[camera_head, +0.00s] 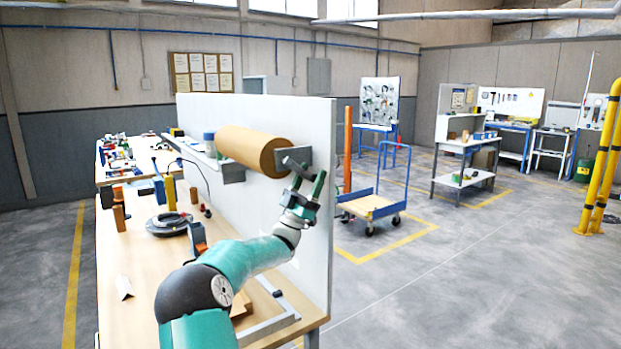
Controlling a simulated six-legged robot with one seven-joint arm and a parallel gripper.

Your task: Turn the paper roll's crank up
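The paper roll (240,145) is a brown cylinder mounted sideways on the white upright panel (319,230) above the workbench. A dark grey crank (294,158) sits at the roll's right end. My gripper (300,172), dark with green parts, is at the end of my teal arm, right at the crank's lower side.
The wooden workbench (135,265) holds a coil (168,223), an orange-brown block (118,216), a yellow upright piece (169,193) and small tools. A blue cart (372,205) stands on the floor behind the panel. Yellow posts (603,150) stand at the far right. The floor at right is open.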

